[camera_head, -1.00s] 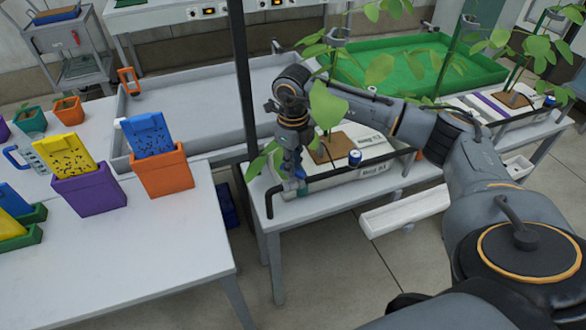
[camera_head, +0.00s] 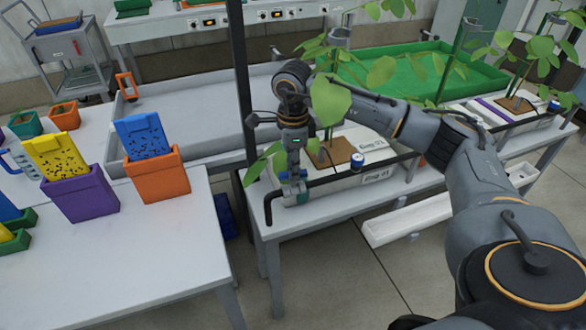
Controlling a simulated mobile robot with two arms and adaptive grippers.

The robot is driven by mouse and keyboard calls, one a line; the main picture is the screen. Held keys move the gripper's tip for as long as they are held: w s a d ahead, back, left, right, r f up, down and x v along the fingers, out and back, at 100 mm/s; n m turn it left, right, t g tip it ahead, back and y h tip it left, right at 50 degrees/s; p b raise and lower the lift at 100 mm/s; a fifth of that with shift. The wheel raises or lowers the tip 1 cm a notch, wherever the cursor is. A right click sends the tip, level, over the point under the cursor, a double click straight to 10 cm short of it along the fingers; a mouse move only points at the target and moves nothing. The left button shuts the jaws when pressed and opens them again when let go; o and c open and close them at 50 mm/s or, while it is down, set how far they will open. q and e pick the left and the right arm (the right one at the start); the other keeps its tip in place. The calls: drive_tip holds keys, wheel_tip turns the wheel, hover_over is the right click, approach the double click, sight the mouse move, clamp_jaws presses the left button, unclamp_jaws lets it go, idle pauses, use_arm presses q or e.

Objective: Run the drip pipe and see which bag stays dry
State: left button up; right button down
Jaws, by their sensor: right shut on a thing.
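A white grow bag labelled Bag 01 (camera_head: 345,183) lies on a grey bench, with a plant growing from a brown block (camera_head: 336,153) and a small blue-capped part (camera_head: 358,160) on top. The black drip pipe (camera_head: 330,182) runs along the bag's front and bends down at its left end. My right gripper (camera_head: 294,194) points down at that left end, shut on a small part that its fingers mostly hide. A second white bag (camera_head: 500,116) with plants lies farther right. I cannot tell whether either bag is wet. My left gripper is out of view.
A dark upright pole (camera_head: 245,80) stands left of my right gripper. A white gutter (camera_head: 407,219) runs below the bench front. The left table holds an orange box (camera_head: 158,180) and a purple box (camera_head: 82,195) with cards. A green tray (camera_head: 425,68) lies behind.

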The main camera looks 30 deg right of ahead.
drive_tip(key=shift+r+n, duration=0.1)
drive_tip(key=shift+n, duration=0.2)
drive_tip(key=c, duration=1.3)
unclamp_jaws()
wheel_tip(320, 180, up, 12)
